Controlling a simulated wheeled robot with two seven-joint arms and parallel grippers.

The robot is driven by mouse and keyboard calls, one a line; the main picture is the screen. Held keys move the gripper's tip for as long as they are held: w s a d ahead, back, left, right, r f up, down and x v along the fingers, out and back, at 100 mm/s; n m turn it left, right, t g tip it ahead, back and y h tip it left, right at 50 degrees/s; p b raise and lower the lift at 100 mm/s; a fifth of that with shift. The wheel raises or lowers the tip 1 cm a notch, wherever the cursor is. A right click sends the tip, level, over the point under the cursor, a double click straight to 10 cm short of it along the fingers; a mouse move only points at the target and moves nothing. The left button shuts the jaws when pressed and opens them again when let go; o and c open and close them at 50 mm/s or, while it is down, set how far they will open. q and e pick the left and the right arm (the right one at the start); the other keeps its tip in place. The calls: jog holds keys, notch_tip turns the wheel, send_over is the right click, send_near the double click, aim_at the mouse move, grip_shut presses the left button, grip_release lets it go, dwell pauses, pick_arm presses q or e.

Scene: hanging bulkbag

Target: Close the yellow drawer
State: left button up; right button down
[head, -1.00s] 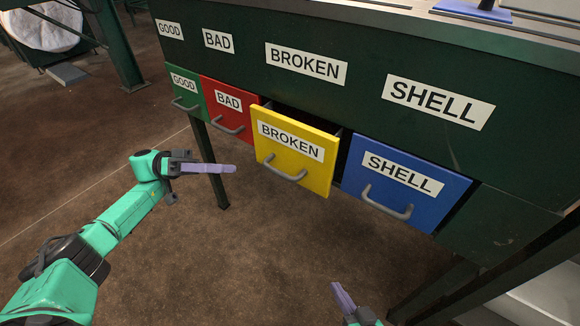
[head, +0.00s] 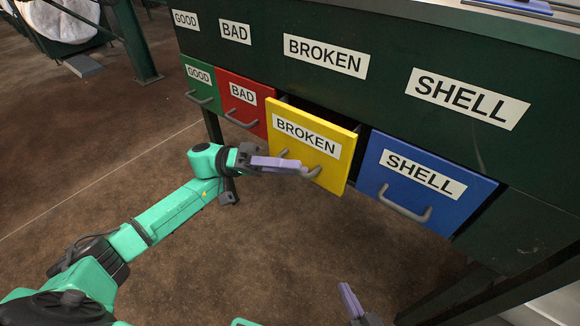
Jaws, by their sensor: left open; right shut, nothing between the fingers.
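The yellow drawer (head: 308,158), labelled BROKEN, sticks out from the dark green cabinet, with a dark gap visible behind its top edge. Its grey handle (head: 318,173) is partly covered by my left gripper. My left gripper (head: 292,164) is open, its purple fingers in front of the left part of the handle; I cannot tell whether they touch it. My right gripper (head: 350,298) is shut and empty, low in the view, in front of the floor and away from the drawer.
The green GOOD drawer (head: 201,75) and red BAD drawer (head: 242,98) are to the left, and the blue SHELL drawer (head: 423,181) is to the right. Cabinet legs stand below. The brown floor (head: 250,240) in front is clear.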

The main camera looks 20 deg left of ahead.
pick_arm(q)
grip_shut()
dwell(1.4)
